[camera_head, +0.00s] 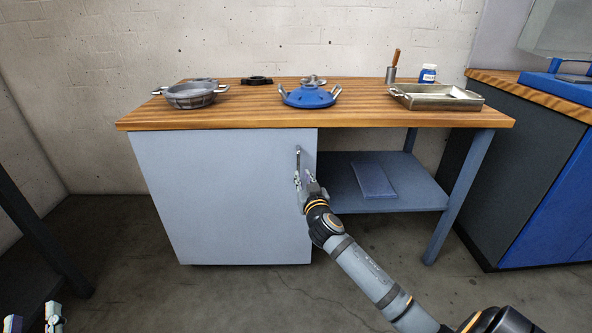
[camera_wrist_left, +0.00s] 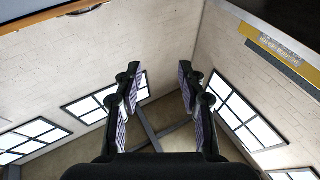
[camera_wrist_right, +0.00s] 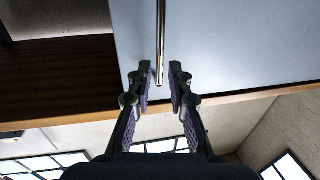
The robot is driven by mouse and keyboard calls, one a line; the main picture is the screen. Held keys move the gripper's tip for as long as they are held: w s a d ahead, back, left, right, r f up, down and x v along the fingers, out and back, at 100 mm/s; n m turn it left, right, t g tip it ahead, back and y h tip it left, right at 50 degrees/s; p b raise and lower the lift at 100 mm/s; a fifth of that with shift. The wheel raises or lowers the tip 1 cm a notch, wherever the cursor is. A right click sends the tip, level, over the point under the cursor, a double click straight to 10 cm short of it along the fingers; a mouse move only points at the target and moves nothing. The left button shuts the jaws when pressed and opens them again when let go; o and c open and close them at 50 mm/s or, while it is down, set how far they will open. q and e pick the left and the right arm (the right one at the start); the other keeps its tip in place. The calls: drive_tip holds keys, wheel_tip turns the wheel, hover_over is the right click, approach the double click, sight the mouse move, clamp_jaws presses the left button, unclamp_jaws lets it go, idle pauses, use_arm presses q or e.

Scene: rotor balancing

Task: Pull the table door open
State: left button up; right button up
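The table door (camera_head: 220,200) is a pale blue-grey panel on the left half of the wooden-topped table, and it looks closed. Its handle (camera_head: 297,160) is a vertical metal bar near the door's right edge. My right gripper (camera_head: 306,181) is at the handle's lower part. In the right wrist view the handle (camera_wrist_right: 161,40) runs down between the fingertips of my right gripper (camera_wrist_right: 161,78), with a small gap seeming to show on each side. My left gripper (camera_head: 34,318) is open and empty at the lower left, away from the table; its spread fingers show in the left wrist view (camera_wrist_left: 163,78).
On the tabletop (camera_head: 240,115) stand a grey pot-like part (camera_head: 190,95), a blue rotor part (camera_head: 308,97), a metal tray (camera_head: 440,103) and a small bottle (camera_head: 428,74). An open shelf (camera_head: 420,195) is right of the door. The floor before the door is clear.

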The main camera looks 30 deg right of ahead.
sight(298, 168)
use_arm(q)
drive_tip(key=s+r+m+t+h+b, duration=0.1)
drive_tip(key=s+r+t, duration=0.3)
drive_tip(key=r, duration=0.6)
drive_tip(key=shift+d+t, duration=0.15)
drive_tip(key=shift+t, duration=0.35)
use_arm(e)
drive_tip(key=x, duration=0.6)
drive_tip(key=shift+w+d, duration=0.1)
drive_tip(key=shift+w, duration=0.3)
clamp_jaws()
use_arm(q)
drive_tip(key=shift+w+f, duration=0.1)
